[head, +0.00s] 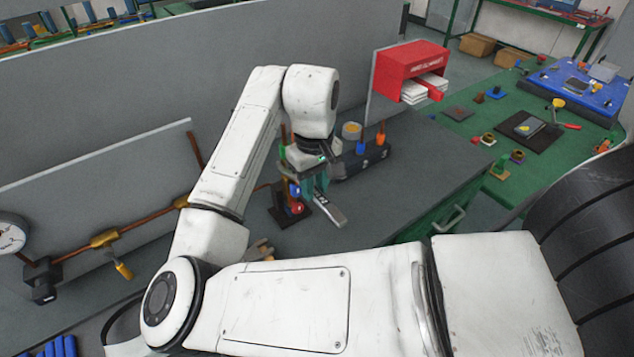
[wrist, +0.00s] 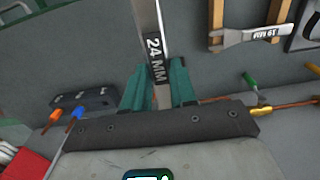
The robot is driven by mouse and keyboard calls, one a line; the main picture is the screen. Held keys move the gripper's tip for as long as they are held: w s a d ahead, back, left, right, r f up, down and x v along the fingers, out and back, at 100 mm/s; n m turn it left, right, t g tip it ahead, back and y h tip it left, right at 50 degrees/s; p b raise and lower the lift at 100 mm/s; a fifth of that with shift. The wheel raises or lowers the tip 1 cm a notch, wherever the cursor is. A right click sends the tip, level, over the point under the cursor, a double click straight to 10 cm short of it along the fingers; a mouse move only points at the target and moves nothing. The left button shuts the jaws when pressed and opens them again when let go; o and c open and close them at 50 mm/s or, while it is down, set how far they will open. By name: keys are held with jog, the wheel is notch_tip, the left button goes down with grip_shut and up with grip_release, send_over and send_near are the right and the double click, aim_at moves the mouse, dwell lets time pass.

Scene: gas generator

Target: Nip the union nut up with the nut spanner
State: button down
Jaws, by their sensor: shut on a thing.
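My gripper (head: 314,188) is shut on a flat metal spanner (head: 328,211), which hangs down from the fingers over the grey bench. In the wrist view the spanner (wrist: 154,60) stands between the green fingertips (wrist: 158,85), its dark grip marked 24 MM. Its working end runs out of that picture. A copper pipe on the left panel carries brass fittings, one with a yellow-handled tap (head: 105,238) and one nearer my arm (head: 181,202). I cannot tell which is the union nut. A brass fitting (wrist: 262,111) also shows in the wrist view, apart from the spanner.
A stand with red and blue knobs (head: 293,208) is close beside my gripper. The bench to the right is clear.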

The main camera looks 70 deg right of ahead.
aim_at(319, 207)
jog(key=shift+w+a+m, duration=0.55)
jog(key=shift+a+m, duration=0.2)
jog(key=shift+m, duration=0.05)
jog(key=shift+s, duration=0.1)
jog(key=shift+n, duration=0.4)
jog(key=shift+s+a+p, duration=0.45)
jog(key=shift+s+a, duration=1.35)
jog(key=shift+s, duration=0.2)
